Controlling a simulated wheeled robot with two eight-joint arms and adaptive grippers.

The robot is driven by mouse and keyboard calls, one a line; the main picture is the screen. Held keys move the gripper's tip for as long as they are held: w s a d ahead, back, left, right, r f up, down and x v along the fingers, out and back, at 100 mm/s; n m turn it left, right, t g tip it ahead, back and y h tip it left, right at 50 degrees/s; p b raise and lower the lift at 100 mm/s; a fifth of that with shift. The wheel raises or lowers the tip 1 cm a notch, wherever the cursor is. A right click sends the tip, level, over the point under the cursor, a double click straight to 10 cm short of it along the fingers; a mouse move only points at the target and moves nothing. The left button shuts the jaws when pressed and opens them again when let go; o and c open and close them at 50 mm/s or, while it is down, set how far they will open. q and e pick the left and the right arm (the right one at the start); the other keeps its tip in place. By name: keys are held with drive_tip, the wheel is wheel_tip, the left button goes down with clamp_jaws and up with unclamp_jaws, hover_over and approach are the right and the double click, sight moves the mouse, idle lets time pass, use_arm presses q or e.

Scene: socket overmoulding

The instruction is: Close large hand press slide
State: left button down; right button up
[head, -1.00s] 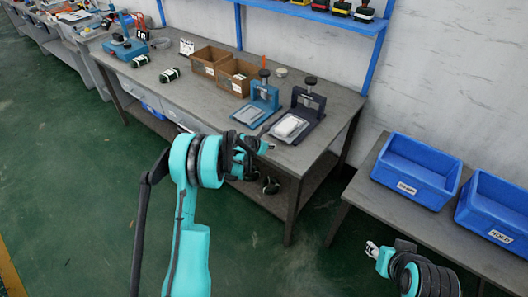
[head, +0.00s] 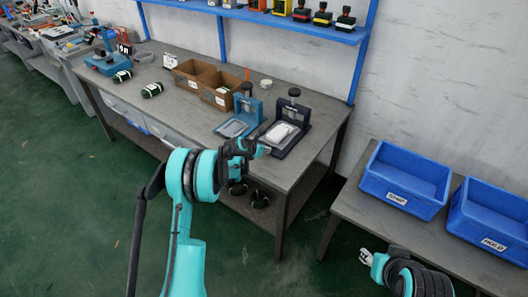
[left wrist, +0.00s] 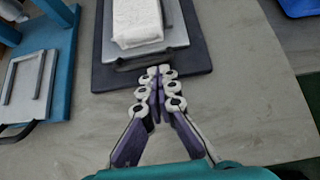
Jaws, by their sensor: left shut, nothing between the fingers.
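The large hand press (head: 293,108) is dark, with a black knob on top, and stands near the right end of the workbench. Its grey slide (left wrist: 174,42) sticks out at the front over the dark base and carries a white block (left wrist: 137,20). A dark handle bar runs along the slide's front edge. My left gripper (head: 267,150) is shut and empty, in front of the press. In the left wrist view its fingertips (left wrist: 165,70) overlap the base's front edge, close to the handle; contact cannot be told. My right gripper (head: 366,257) is at the lower right, small and unclear.
A smaller blue press (head: 245,108) stands just left of the large one. Brown boxes (head: 222,90) are further left. Blue bins (head: 405,182) sit on a separate table at the right. Bare bench top (left wrist: 240,100) lies right of the gripper.

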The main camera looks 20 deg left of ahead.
sight(276, 138)
use_arm(q)
drive_tip(key=w, duration=0.2)
drive_tip(key=w+d, duration=0.1)
drive_tip(key=w, duration=0.1)
drive_tip(key=w+d, duration=0.1)
drive_tip(key=w, duration=0.2)
drive_tip(key=shift+d+r, duration=0.1)
drive_tip(key=shift+d, duration=0.1)
drive_tip(key=shift+w, duration=0.15)
drive_tip(key=shift+r, duration=0.15)
drive_tip(key=shift+r, duration=0.1)
